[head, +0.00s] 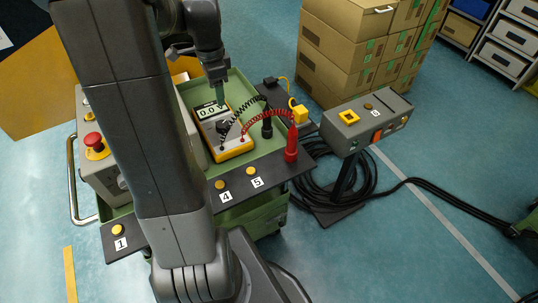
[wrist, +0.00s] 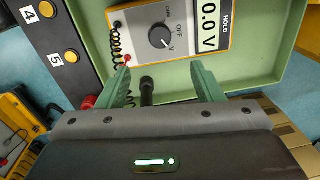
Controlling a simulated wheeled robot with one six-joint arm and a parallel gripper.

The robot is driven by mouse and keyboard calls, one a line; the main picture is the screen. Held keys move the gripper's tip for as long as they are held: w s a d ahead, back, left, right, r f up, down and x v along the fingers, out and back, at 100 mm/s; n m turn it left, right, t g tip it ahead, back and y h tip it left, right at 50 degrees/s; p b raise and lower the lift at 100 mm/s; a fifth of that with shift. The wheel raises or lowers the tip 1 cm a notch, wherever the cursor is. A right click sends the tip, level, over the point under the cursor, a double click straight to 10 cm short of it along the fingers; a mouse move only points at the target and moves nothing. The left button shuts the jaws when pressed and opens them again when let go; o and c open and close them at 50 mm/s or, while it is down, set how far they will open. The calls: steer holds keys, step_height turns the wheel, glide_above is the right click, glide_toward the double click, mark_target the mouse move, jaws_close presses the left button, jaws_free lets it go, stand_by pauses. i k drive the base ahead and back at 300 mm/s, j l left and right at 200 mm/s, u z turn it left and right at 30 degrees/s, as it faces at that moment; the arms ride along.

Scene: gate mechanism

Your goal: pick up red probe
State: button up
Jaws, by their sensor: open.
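The red probe (head: 291,145) stands upright at the right front corner of the green tray (head: 270,176) in the head view. A coiled red lead joins it to the yellow multimeter (head: 236,153). In the wrist view a small part of the red probe (wrist: 88,102) shows left of the left finger; the gripper body hides the rest. My gripper (head: 219,96) is open and empty, above the far part of the tray behind the red probe. In the wrist view its green fingers (wrist: 160,70) stand apart, with the black probe (wrist: 147,92) visible between them, not gripped.
The black probe (head: 267,128) stands just behind the red one. Numbered yellow buttons (head: 219,184) line the tray's front strip. A control box (head: 367,122) stands on a post to the right, with black cables on the floor. Cardboard boxes (head: 345,60) are stacked behind.

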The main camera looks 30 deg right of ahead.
mark_target(291, 150)
steer(key=k+l+u, duration=0.1)
steer(key=l, duration=0.3)
steer(key=k+l+u, duration=0.1)
steer(key=k+l, duration=0.15)
steer(key=k+l+u, duration=0.1)
steer(key=l, duration=0.35)
steer(key=k+l+u, duration=0.1)
steer(key=k+l, duration=0.2)
